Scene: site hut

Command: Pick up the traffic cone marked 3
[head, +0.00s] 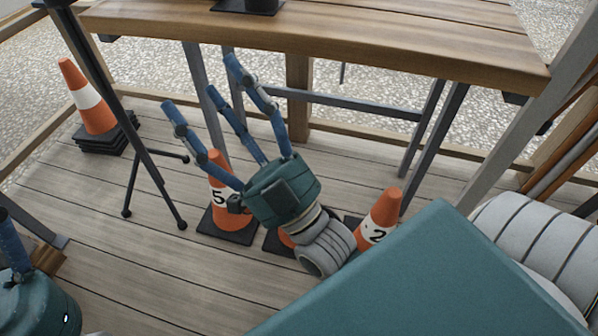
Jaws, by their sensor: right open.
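An orange cone marked 5 (219,197) stands upright on a black base on the deck. An orange cone marked 2 (379,217) stands to the right, its lower part cut off by my arm. Between them a third cone (286,238) is mostly hidden behind my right gripper; no number shows on it. I cannot see a 3 on any cone. My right gripper (203,88) is open and empty, its blue fingers spread up and left, in front of these cones in the picture. My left gripper (12,245) is only partly in view at the lower left edge.
A wooden table (400,55) with grey legs stands behind the cones, with a dark object (248,5) on it. A black tripod (137,160) stands left of cone 5. An orange and white cone (90,98) tops a stack at far left.

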